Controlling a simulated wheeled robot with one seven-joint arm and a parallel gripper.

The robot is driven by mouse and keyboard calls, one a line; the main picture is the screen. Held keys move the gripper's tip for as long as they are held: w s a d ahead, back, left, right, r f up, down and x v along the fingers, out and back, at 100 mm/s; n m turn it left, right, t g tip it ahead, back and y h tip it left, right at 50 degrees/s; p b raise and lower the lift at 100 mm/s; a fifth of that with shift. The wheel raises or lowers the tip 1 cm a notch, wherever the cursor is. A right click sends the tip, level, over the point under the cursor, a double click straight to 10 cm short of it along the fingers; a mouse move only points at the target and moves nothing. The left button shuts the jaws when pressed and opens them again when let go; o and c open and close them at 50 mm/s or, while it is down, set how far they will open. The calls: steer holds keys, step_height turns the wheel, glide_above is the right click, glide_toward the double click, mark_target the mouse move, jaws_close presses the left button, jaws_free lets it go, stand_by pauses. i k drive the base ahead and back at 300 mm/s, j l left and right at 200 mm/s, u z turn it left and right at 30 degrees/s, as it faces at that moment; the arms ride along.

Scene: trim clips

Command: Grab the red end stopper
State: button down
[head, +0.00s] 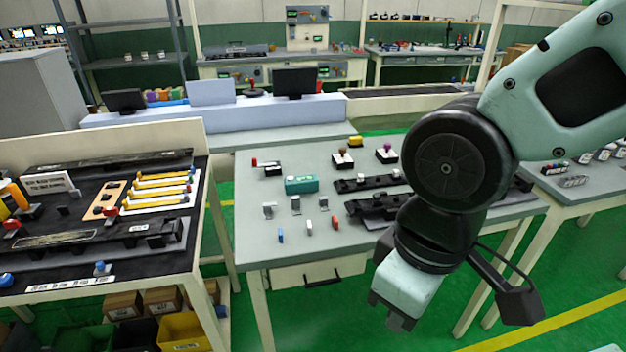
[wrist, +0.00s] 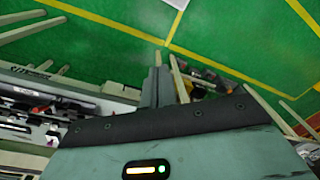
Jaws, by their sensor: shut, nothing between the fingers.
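A small red piece (head: 335,222), which looks like the red end stopper, lies near the front edge of the grey table (head: 262,222). A small white piece (head: 309,228) and a small blue piece (head: 281,235) lie in a row to its left. My gripper (head: 396,321) hangs in front of the table, below and to the right of the red piece and apart from it. In the wrist view, my gripper (wrist: 158,82) has its fingers together, empty, over the green floor. I cannot make out the red piece in the wrist view.
Grey blocks (head: 295,204), a teal box (head: 301,184) and black rails (head: 368,183) stand behind the small pieces. My arm hides the table's right part. A black-topped bench (head: 95,262) stands at left. Green floor (head: 350,315) is open in front.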

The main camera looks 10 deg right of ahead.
mark_target(335, 222)
steer(key=i+j+z, duration=0.1)
steer(key=j+z, duration=0.9)
steer(key=j, duration=0.2)
